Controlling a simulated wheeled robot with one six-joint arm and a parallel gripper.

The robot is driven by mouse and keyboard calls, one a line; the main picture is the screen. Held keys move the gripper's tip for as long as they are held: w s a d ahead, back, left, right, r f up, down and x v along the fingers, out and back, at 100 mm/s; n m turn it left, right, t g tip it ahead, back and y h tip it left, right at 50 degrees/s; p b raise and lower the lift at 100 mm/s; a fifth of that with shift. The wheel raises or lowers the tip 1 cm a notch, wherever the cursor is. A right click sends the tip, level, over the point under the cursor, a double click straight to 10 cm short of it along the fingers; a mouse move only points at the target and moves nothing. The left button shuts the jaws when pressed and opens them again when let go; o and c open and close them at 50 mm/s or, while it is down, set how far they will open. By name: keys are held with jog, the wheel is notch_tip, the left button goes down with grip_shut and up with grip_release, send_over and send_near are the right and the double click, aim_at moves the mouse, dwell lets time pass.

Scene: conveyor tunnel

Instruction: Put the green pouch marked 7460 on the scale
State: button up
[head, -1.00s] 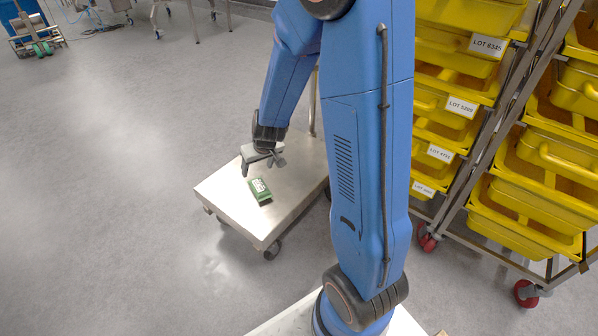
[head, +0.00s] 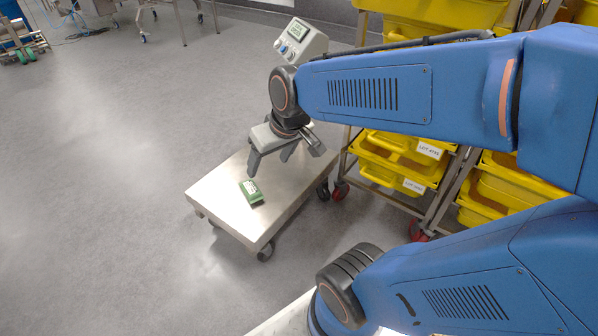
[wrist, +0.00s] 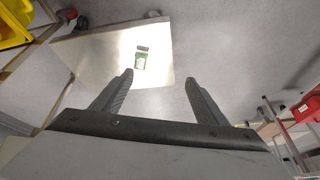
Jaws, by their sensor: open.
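The green pouch (head: 250,191) with a white label lies on the steel platform of the wheeled scale (head: 215,193). It also shows on the platform in the wrist view (wrist: 139,62); its marking is too small to read. The scale's display head (head: 300,41) stands on a post behind the platform, partly hidden by my arm. My gripper (head: 268,165) is open and empty, raised above the platform, up and to the right of the pouch in the head view. In the wrist view the fingers (wrist: 157,82) are spread, with nothing between them.
A rack of yellow bins (head: 400,160) stands right of the scale, partly behind my arm, close to the platform. The grey floor (head: 100,200) to the left is clear. Steel table legs (head: 180,20) stand at the back.

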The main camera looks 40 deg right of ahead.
jog(key=s+d+r+h, duration=0.1)
jog(key=s+r, duration=0.2)
jog(key=s, duration=0.7)
jog(key=shift+d, duration=0.4)
jog(key=shift+w, duration=0.1)
jog(key=shift+c, duration=0.3)
